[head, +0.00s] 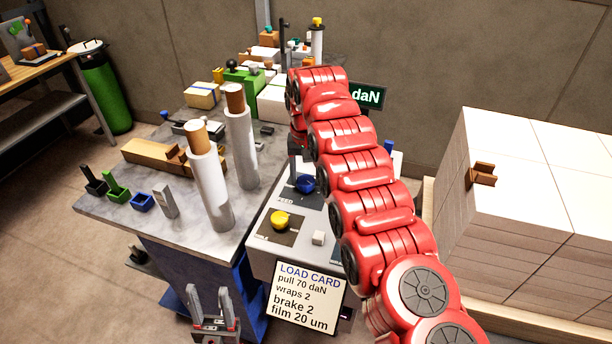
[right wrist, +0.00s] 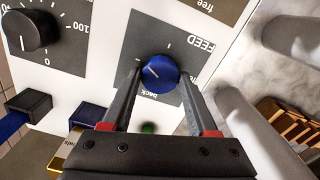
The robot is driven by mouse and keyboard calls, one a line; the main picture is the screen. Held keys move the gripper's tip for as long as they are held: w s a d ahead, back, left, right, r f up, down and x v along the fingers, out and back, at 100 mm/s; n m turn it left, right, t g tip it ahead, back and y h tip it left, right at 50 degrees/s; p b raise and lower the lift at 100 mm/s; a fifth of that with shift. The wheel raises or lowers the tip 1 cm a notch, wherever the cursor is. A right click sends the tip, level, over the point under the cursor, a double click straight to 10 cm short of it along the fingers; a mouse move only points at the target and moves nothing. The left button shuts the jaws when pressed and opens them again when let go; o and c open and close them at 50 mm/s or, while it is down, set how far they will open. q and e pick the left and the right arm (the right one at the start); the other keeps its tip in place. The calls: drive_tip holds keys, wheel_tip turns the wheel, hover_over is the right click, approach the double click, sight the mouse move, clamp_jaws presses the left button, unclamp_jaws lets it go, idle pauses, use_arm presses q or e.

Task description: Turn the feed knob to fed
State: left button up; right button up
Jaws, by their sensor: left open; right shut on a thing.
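The blue feed knob (head: 305,184) sits on a dark plate marked FEED on the machine's panel. In the right wrist view the knob (right wrist: 161,73) carries a pale pointer line that slants toward the picture's upper left. The word "back" shows below it; I cannot read a "fed" mark. My right gripper (right wrist: 160,82) is shut on the knob, one dark finger at each side. In the head view my red right arm mostly hides this gripper. My left gripper (head: 215,325) is open and empty at the bottom, in front of the table, away from the knob.
A yellow knob (head: 280,219) and a load card (head: 308,298) are near the feed knob. A black dial (right wrist: 36,32) is beside it in the right wrist view. Two film rolls (head: 241,140) stand upright on the table. Stacked reams (head: 540,150) fill the right side.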

drive_tip(key=m, duration=0.3)
drive_tip(key=shift+m, duration=0.4)
drive_tip(key=m+p, duration=0.1)
drive_tip(key=m, duration=0.2)
drive_tip(key=shift+m, duration=0.3)
drive_tip(key=m, duration=0.3)
drive_tip(key=shift+m+p, duration=0.3)
drive_tip(key=shift+p, duration=0.05)
drive_tip(key=m, duration=0.4)
drive_tip(key=shift+m+p, duration=0.3)
drive_tip(key=shift+p, duration=0.05)
drive_tip(key=m, duration=0.3)
drive_tip(key=shift+m, duration=0.3)
drive_tip(key=m, duration=0.3)
drive_tip(key=shift+m+p, duration=0.3)
drive_tip(key=m, duration=0.3)
drive_tip(key=shift+m, duration=2.1)
